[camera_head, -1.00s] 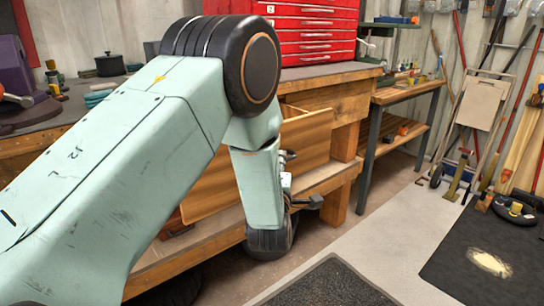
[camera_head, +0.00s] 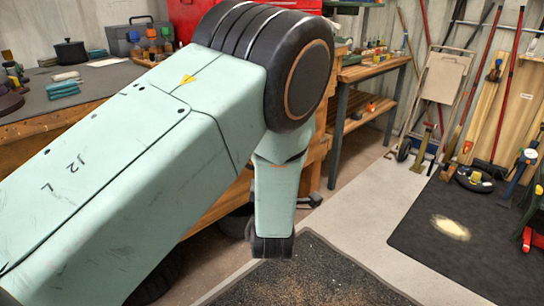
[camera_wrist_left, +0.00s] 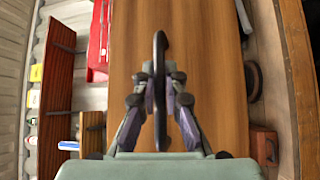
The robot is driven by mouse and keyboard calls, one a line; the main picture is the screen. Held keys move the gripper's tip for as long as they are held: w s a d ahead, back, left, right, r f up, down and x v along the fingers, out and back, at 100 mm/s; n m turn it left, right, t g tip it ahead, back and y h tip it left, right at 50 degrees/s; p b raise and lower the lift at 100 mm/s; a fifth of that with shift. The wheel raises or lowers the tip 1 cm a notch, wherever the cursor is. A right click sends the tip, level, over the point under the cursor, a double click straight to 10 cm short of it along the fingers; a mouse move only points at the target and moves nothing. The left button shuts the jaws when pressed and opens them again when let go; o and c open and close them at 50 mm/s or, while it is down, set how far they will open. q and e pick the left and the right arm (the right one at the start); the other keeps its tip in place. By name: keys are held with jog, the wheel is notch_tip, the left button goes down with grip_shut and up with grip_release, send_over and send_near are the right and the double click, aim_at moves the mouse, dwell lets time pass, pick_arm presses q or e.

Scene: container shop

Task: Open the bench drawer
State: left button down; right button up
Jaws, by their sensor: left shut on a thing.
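In the left wrist view a broad brown wooden drawer front (camera_wrist_left: 205,50) fills the middle. A black bar handle (camera_wrist_left: 159,42) stands out from it. The fingers of my left gripper (camera_wrist_left: 159,80) are closed in on the handle from both sides. In the head view my own large left arm covers most of the bench front, and the gripper, handle and drawer front are hidden behind it. How far the drawer stands out cannot be told. My right gripper is in neither view.
The workbench top (camera_head: 85,82) holds a black pot (camera_head: 70,52) and a grey toolbox (camera_head: 138,38). A side table (camera_head: 362,72) stands beyond. A dark floor mat (camera_head: 310,280) lies in front.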

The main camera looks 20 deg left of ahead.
pick_arm(q)
jog(key=c, duration=1.7)
grip_release()
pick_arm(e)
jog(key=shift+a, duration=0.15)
pick_arm(q)
jog(key=shift+s, duration=0.1)
jog(key=shift+s+d+m+h, duration=0.1)
jog(key=shift+s+m+h, duration=0.2)
jog(key=shift+m, duration=0.1)
jog(key=shift+s+d+f+m+h+p, duration=0.2)
jog(key=shift+s+m+h+p, duration=0.35)
jog(key=shift+m, duration=0.25)
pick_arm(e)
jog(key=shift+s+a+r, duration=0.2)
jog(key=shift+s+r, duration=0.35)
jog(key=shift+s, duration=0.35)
pick_arm(q)
jog(key=shift+s, duration=0.15)
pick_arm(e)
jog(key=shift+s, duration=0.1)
